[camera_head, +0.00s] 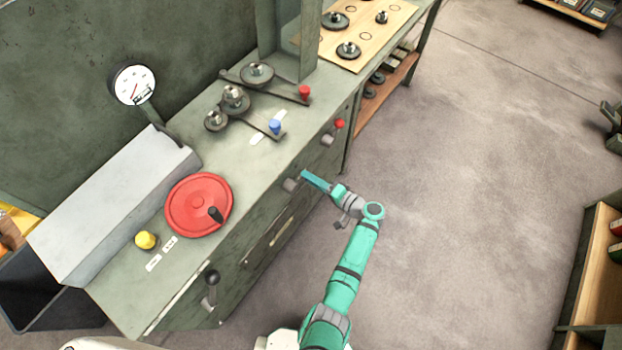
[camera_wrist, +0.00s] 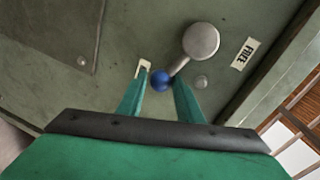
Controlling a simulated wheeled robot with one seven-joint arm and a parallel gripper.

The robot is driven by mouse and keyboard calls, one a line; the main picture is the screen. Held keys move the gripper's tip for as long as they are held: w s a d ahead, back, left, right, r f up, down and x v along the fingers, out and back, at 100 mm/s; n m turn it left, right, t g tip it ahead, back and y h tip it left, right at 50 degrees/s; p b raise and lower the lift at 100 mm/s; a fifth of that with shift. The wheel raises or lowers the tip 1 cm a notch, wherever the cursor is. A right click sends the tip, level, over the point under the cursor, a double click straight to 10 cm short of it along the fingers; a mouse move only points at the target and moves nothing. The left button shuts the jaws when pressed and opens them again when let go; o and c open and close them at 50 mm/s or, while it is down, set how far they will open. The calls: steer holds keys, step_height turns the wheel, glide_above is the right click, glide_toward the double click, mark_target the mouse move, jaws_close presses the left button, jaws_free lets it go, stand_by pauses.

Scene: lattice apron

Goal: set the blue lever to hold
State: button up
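A lever with a blue ball (camera_wrist: 161,81) and a round grey hub (camera_wrist: 201,40) shows in the wrist view. Its short arm points down and left from the hub. A FILL label (camera_wrist: 243,54) is right of the hub; a second pale label (camera_wrist: 145,66) by the left fingertip is partly hidden and unreadable. My gripper (camera_wrist: 161,90) has its fingers apart, one on each side of the ball, with slim gaps; contact is not clear. In the head view my gripper (camera_head: 312,179) is at the cabinet front beside a grey hub (camera_head: 291,185); the ball is hidden there.
The worktop carries a bar with a blue knob (camera_head: 275,126), a bar with a red knob (camera_head: 304,92), a red handwheel (camera_head: 199,205) and a yellow knob (camera_head: 145,240). A black-knobbed lever (camera_head: 211,278) is lower on the front. The floor (camera_head: 460,190) at right is clear.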

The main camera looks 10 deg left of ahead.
steer(key=shift+o, duration=1)
steer(key=v, duration=1)
steer(key=shift+d, duration=0.4)
steer(key=shift+s+a, duration=0.1)
steer(key=shift+s, duration=0.15)
